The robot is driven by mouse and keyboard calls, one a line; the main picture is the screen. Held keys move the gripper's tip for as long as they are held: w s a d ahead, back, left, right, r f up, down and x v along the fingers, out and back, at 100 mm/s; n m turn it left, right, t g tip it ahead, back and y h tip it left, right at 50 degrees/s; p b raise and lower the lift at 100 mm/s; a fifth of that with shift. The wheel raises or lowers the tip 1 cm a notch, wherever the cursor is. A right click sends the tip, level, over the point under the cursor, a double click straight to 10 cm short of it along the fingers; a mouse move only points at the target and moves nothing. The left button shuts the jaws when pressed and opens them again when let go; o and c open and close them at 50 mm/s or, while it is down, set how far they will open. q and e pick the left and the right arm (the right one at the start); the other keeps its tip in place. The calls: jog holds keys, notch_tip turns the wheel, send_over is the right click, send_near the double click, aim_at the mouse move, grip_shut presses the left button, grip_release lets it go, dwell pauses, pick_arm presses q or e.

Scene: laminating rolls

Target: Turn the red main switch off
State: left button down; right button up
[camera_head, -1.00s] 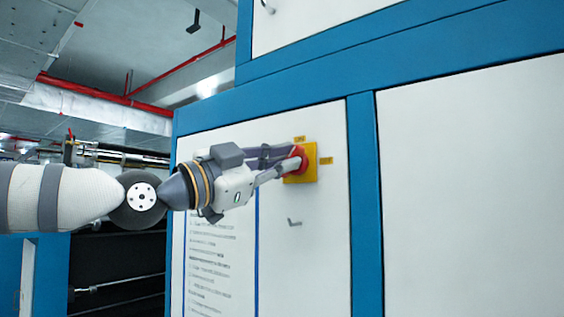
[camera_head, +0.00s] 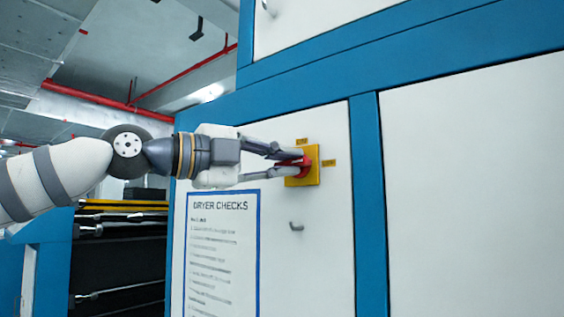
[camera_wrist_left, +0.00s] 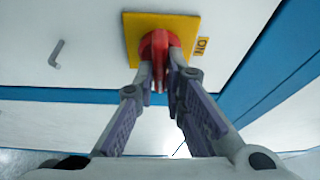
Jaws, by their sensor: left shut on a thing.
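The red main switch (camera_head: 303,170) is a rotary knob on a yellow square plate (camera_head: 314,153), mounted on a white cabinet panel. Small yellow labels sit above the plate and to its right. In the left wrist view the red knob (camera_wrist_left: 158,43) shows at the top middle on its yellow plate (camera_wrist_left: 136,28), with a label reading "ON" beside it. My left gripper (camera_head: 292,164) comes in from the left and is shut on the knob, one finger above and one below. In the left wrist view its fingertips (camera_wrist_left: 160,78) close around the knob's grip. My right gripper is not in view.
A small metal handle (camera_head: 296,226) sticks out of the panel below the switch. A "DRYER CHECKS" sheet (camera_head: 222,250) is on the panel at lower left. Blue frame strips (camera_head: 367,200) border the white panels. A dark opening with rods (camera_head: 120,255) lies at left.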

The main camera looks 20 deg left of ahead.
pick_arm(q)
jog(key=shift+m, duration=0.4)
dwell(0.3)
jog(key=c, duration=1.7)
grip_release()
jog(key=shift+o, duration=0.2)
jog(key=shift+s, duration=0.1)
jog(key=v, duration=1.2)
jog(key=shift+r, duration=0.2)
